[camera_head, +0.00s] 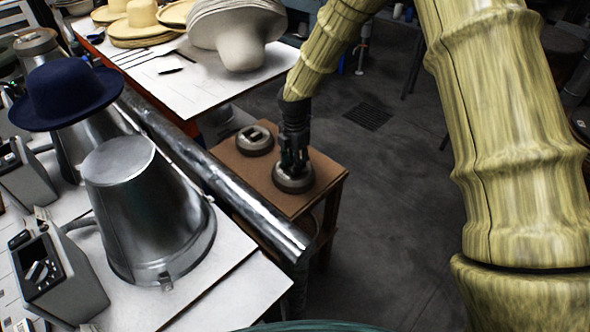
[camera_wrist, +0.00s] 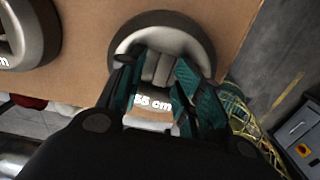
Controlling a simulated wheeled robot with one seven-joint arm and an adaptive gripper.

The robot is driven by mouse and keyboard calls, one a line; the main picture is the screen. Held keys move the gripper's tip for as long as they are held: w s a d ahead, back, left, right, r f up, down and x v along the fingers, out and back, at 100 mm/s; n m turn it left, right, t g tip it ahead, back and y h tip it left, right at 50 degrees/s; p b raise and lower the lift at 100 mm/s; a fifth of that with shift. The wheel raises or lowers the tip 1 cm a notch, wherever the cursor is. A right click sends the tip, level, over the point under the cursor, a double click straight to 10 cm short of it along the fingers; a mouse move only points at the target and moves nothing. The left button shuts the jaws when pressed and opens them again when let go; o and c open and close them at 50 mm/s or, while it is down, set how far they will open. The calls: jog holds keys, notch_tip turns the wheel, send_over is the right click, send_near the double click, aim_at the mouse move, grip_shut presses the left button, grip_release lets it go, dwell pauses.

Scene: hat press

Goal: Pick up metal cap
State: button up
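A round grey metal cap (camera_head: 293,184) lies on the brown top of a small table. In the wrist view it is a domed disc (camera_wrist: 196,40) with a raised grip bar (camera_wrist: 158,68) across its middle and a white label, partly hidden, ending in "5 cm". My gripper (camera_head: 294,166) points down onto this cap. In the wrist view my gripper's green fingers (camera_wrist: 160,72) stand on both sides of the grip bar. I cannot tell whether they press on it. A second similar cap (camera_head: 255,139) lies to the left, and its edge shows in the wrist view (camera_wrist: 38,35).
The small brown table (camera_head: 231,160) stands beside a long metal pipe (camera_head: 235,196). A metal cone (camera_head: 150,215), a dark blue hat (camera_head: 66,92) and grey boxes stand on the left bench. Straw hats (camera_head: 140,22) lie on a white table behind. Floor at right is open.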

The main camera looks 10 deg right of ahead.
jog(key=shift+s+f, duration=0.25)
jog(key=shift+f, duration=0.7)
jog(key=o, duration=0.4)
jog(key=shift+w+f, duration=0.25)
jog(key=shift+f, duration=0.05)
grip_shut()
jog(key=shift+r, duration=0.2)
